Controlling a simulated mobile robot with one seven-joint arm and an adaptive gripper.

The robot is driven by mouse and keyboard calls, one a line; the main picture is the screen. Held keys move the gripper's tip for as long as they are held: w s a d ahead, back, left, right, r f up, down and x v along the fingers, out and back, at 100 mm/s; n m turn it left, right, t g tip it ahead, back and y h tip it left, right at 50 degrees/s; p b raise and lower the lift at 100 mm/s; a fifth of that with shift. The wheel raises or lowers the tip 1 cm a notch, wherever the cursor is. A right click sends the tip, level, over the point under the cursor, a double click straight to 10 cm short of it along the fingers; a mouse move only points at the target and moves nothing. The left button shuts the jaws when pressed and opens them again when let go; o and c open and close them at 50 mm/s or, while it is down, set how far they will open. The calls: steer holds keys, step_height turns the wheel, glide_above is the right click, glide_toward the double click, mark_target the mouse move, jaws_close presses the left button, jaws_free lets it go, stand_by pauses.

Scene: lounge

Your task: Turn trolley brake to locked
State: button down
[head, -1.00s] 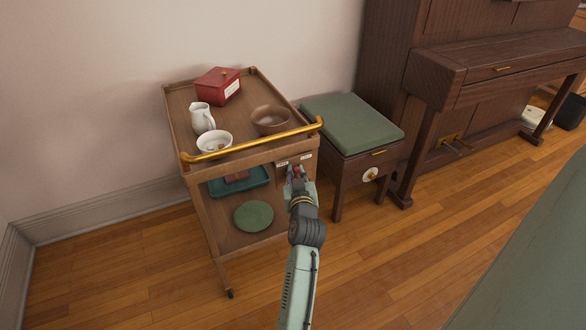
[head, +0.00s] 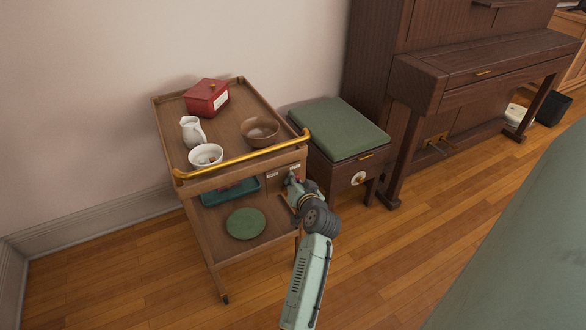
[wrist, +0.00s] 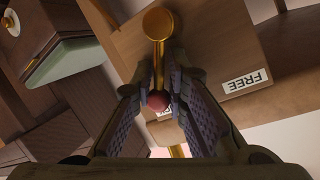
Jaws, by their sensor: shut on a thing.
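The wooden trolley (head: 185,215) stands left of centre in the head view. Its brake is a brass lever (wrist: 157,45) with a round pivot and a dark red knob (wrist: 158,100), seen close in the wrist view. My gripper (head: 292,183) is at the trolley's front right upright, its fingers closed on the lever from both sides near the knob. A white "FREE" label (wrist: 246,81) shows upside down, to the right of the lever in the wrist view. The knob lies over a second label (wrist: 165,113), whose text is mostly hidden.
A green-cushioned stool (head: 340,128) stands close to the trolley's right, with a piano (head: 480,80) beyond. A brass handle rail (head: 245,160) runs above my gripper. The trolley top carries a red box (head: 206,97), jug and bowls. Floor in front is clear.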

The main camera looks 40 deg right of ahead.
steer(key=shift+d+r, duration=0.1)
stand_by(0.3)
steer(key=c, duration=1.7)
jaws_free()
steer(key=v, duration=1.2)
steer(key=shift+s, duration=0.1)
